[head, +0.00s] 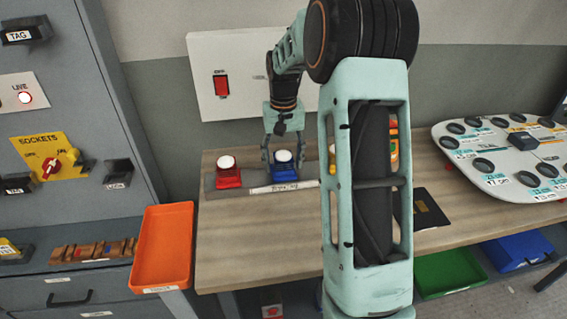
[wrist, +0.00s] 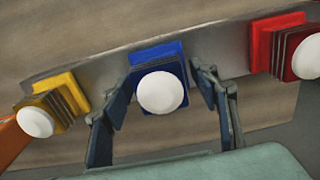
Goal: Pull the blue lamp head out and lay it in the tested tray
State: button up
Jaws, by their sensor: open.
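The blue lamp head (head: 284,170) sits in a grey strip on the wooden bench, with a white dome on top. In the wrist view the blue lamp head (wrist: 157,57) stands between the spread fingers of my gripper (wrist: 165,105). My gripper (head: 283,150) is open around it from above, with a gap showing on each side in the wrist view. A red lamp head (head: 228,173) stands to its left in the head view. A yellow lamp head (wrist: 46,113) shows in the wrist view; my arm mostly hides it in the head view. An orange tray (head: 163,247) is left of the bench; its label is too small to read.
A white panel with a red switch (head: 221,85) is on the wall behind. A grey cabinet (head: 75,90) stands at the left. A white board with dark discs (head: 510,155) is at the right. The bench front (head: 255,235) is clear. Green and blue bins sit below right.

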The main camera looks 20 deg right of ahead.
aim_at(283, 153)
grip_shut()
dwell(0.4)
jog(key=shift+r, duration=0.15)
jog(key=shift+r+p, duration=2.3)
jog(key=shift+r, duration=0.6)
